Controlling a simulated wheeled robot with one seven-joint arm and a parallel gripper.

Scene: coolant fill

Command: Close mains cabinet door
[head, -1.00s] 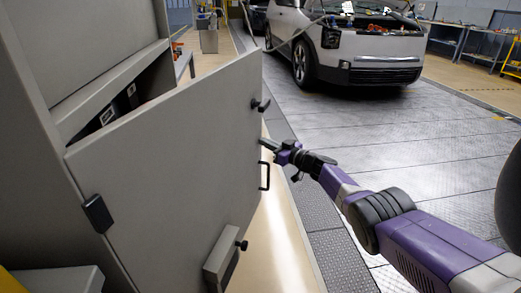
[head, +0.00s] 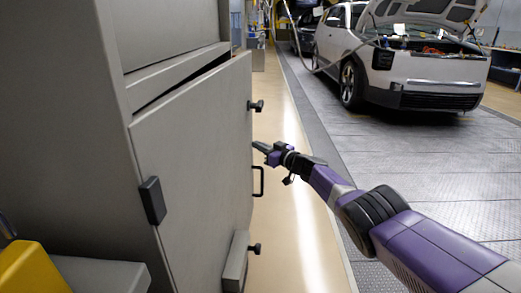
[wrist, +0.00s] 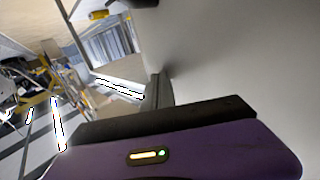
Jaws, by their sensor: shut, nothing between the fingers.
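The grey mains cabinet door (head: 195,165) is nearly closed in the head view, with a narrow dark gap along its top edge. It has a black bar handle (head: 259,181), two black knobs and a black hinge (head: 152,200) on the near side. My gripper (head: 259,146) is at the door's far edge, between the upper knob and the handle. Its fingertips are partly hidden at that edge, so I cannot tell whether they touch the door. In the wrist view, a pale grey surface (wrist: 235,60) fills the right side. My gripper is shut and empty.
The cabinet body (head: 60,130) stands at the left. A yellow object (head: 30,268) and a grey box are at the lower left. A white car (head: 400,60) with its hood up stands at the back right. The floor (head: 285,225) beside the door is clear.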

